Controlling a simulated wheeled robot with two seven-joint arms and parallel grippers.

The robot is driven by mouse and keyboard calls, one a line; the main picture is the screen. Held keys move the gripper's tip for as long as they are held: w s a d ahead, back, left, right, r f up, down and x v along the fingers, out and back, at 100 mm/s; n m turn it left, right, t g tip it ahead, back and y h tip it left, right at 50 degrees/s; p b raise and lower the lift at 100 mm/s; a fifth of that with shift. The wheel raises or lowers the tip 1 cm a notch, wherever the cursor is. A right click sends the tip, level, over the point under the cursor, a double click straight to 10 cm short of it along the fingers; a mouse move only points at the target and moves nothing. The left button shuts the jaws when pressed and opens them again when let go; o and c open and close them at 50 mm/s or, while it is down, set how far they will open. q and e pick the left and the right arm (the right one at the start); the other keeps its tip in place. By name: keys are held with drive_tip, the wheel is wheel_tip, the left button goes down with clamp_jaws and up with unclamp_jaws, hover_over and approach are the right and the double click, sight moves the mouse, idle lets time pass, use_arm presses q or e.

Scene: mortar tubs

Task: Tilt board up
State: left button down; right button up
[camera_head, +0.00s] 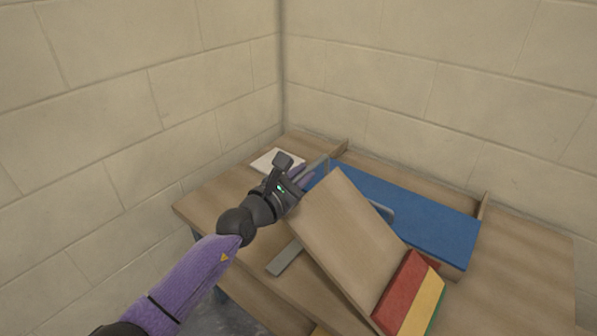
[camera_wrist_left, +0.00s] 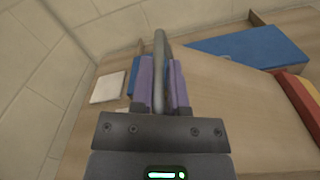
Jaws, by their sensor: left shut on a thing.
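The wooden board (camera_head: 345,235) stands at a slant on the table, with its upper end toward the back left. In the left wrist view the board (camera_wrist_left: 232,105) lies just right of the fingers. My left gripper (camera_head: 298,181) is at the board's upper left edge. In the left wrist view its purple fingers (camera_wrist_left: 160,82) are shut on a grey bar (camera_wrist_left: 159,50), which looks like a handle. Whether the bar joins the board is hidden. My right gripper is in neither view.
A blue slab (camera_head: 425,218) lies behind the board. A red block (camera_head: 403,285) and a yellow one (camera_head: 422,305) are at its lower end. A white sheet (camera_head: 266,163) lies at the back left. Block walls (camera_head: 400,70) close the corner. The table's right part is clear.

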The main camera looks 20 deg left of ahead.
use_arm(q)
drive_tip(key=shift+d+f, duration=0.1)
drive_tip(key=shift+f, duration=0.1)
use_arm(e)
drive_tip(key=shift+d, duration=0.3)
use_arm(q)
drive_tip(key=c, duration=0.6)
unclamp_jaws()
drive_tip(key=shift+r, duration=0.1)
drive_tip(key=shift+c, duration=0.2)
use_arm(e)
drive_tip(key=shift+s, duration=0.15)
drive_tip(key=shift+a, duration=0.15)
use_arm(q)
drive_tip(key=shift+s+r, duration=0.1)
drive_tip(key=shift+s, duration=0.05)
drive_tip(key=p+v, duration=0.3)
drive_tip(key=v, duration=0.6)
drive_tip(key=shift+s, duration=0.3)
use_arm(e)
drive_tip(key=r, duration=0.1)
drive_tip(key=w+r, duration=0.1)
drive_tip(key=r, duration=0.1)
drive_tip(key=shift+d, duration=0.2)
